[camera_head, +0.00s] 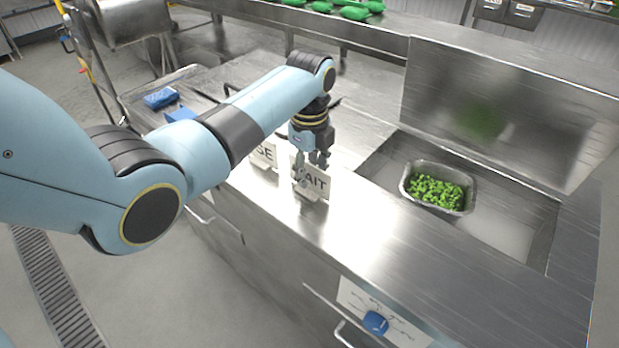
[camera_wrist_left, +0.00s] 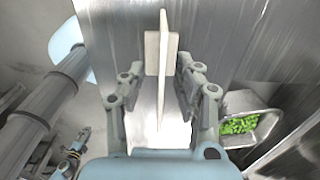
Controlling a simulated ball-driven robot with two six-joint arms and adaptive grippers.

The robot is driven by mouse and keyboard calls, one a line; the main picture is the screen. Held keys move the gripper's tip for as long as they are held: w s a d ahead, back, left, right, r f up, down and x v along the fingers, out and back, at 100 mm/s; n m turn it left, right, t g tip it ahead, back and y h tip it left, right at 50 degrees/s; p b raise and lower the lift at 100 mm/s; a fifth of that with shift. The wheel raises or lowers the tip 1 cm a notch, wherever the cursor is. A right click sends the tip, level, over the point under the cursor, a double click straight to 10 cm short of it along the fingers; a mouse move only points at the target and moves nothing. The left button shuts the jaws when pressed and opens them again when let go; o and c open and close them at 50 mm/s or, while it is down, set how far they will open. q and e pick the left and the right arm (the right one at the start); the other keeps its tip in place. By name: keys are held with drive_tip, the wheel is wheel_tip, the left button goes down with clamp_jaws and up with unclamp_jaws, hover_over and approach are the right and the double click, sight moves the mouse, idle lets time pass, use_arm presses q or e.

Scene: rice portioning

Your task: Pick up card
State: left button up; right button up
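A white card reading "WAIT" (camera_head: 314,182) stands upright on the steel counter in the head view. My left gripper (camera_head: 312,160) reaches down to it from above. In the left wrist view the card (camera_wrist_left: 161,60) is seen nearly edge-on, with a pale upright piece across it. The open left gripper (camera_wrist_left: 158,90) has one finger on each side of the card, with gaps showing between. A second white card (camera_head: 264,154), ending in "SE", stands to the left, partly hidden by my arm. What looks like my right gripper (camera_wrist_left: 76,152) is small at the lower left of the wrist view.
A metal pan (camera_head: 408,186) of green pieces sits in a recess in the counter (camera_head: 385,245) to the right. A steel panel (camera_head: 500,105) stands behind it. Blue items (camera_head: 163,97) lie at the left. The counter right of the cards is clear.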

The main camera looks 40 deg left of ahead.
use_arm(q)
drive_tip(key=shift+f, duration=1.05)
drive_tip(key=shift+f, duration=0.2)
clamp_jaws()
